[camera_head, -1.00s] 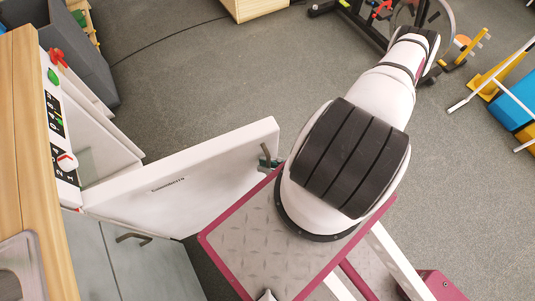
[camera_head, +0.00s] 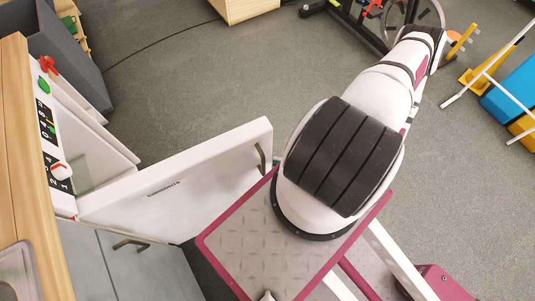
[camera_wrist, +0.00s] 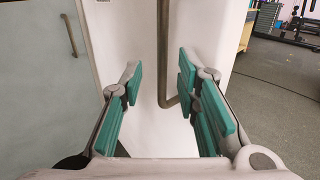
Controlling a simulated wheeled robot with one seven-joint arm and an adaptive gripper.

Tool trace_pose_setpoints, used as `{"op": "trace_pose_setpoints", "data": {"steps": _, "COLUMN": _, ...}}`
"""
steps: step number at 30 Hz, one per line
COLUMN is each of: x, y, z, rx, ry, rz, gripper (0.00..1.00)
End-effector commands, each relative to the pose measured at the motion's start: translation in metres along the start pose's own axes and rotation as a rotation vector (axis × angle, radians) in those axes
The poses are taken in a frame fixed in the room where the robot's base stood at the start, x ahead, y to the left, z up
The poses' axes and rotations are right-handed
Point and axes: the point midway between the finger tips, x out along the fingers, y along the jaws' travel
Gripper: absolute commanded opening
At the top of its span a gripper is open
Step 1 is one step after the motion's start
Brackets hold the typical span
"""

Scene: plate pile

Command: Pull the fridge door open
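The white fridge door (camera_head: 185,185) stands swung well out from the fridge body in the head view. Its metal bar handle (camera_head: 260,158) is near the door's free edge. In the wrist view the door (camera_wrist: 130,30) fills the middle, with the handle (camera_wrist: 163,50) running down and bending near its lower end. My gripper (camera_wrist: 158,76) is open. Its green-padded fingers are spread apart, and the handle shows between them, nearer the right finger. I see no grip on it. In the head view my gripper is hidden behind my arm.
A wooden counter (camera_head: 15,130) with a sink (camera_head: 18,275) is at the left. A grey cabinet door (camera_head: 150,265) with its own handle is below the fridge door. Exercise equipment (camera_head: 400,25) and a yellow stand (camera_head: 480,75) are on the open grey floor.

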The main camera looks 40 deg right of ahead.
Motion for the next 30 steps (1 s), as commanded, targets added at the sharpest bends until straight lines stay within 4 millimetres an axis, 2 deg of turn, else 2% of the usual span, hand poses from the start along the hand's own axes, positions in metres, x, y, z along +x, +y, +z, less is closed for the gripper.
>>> {"op": "trace_pose_setpoints", "data": {"steps": 1, "x": -0.012, "y": -0.001, "z": -0.001, "rx": -0.004, "ry": 0.003, "rz": -0.003, "gripper": 0.29}}
{"op": "trace_pose_setpoints", "data": {"steps": 6, "x": -0.044, "y": -0.001, "z": -0.001, "rx": -0.003, "ry": 0.002, "rz": -0.003, "gripper": 0.29}}
{"op": "trace_pose_setpoints", "data": {"steps": 12, "x": -0.068, "y": 0.000, "z": -0.001, "rx": -0.003, "ry": 0.001, "rz": -0.001, "gripper": 0.29}}
{"op": "trace_pose_setpoints", "data": {"steps": 17, "x": -0.073, "y": 0.000, "z": 0.000, "rx": 0.000, "ry": 0.000, "rz": 0.000, "gripper": 0.29}}
{"op": "trace_pose_setpoints", "data": {"steps": 30, "x": -0.073, "y": 0.000, "z": 0.000, "rx": -0.001, "ry": 0.000, "rz": 0.000, "gripper": 0.29}}
